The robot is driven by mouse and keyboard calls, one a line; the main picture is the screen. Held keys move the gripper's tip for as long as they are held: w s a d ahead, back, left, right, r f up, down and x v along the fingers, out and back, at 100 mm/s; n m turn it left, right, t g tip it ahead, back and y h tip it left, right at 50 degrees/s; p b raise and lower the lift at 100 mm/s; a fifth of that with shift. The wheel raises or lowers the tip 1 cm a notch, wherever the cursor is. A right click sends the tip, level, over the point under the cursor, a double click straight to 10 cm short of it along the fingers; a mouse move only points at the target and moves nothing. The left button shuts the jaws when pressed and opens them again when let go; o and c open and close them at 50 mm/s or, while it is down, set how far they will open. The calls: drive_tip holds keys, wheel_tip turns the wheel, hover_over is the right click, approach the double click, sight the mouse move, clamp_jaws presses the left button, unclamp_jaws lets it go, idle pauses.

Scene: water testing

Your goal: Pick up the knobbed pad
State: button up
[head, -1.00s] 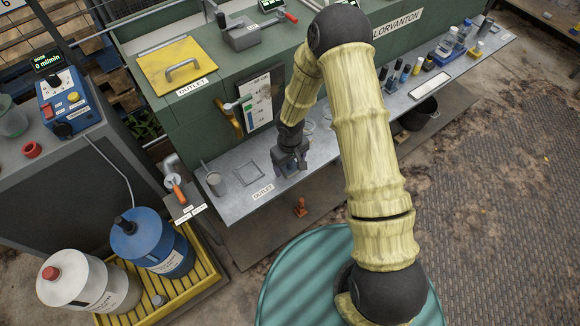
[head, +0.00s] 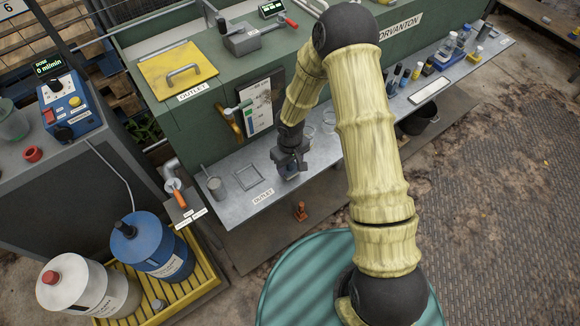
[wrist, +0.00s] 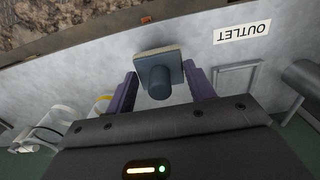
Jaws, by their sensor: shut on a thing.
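The knobbed pad (wrist: 158,66) is a grey square plate with a dark blue-grey round knob facing the wrist camera. It sits between the two purple fingers of my gripper (wrist: 160,88), which is shut on it. In the head view my gripper (head: 291,166) points down over the grey bench shelf, right of the OUTLET label. Only a small bluish part of the pad (head: 292,174) shows there, below the fingers. I cannot tell whether the plate still touches the shelf.
On the shelf (head: 224,205) left of my gripper are a square frame (head: 248,177) and a grey cup (head: 217,188). Clear round dishes (head: 330,116) stand just right of it. Bottles (head: 446,46) stand farther right. The green cabinet (head: 190,130) rises behind.

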wheel_tip(320, 180, up, 8)
drive_tip(key=shift+r+p, duration=0.1)
drive_tip(key=shift+p, duration=0.4)
drive_tip(key=shift+o, duration=1.3)
drive_tip(key=c, duration=0.3)
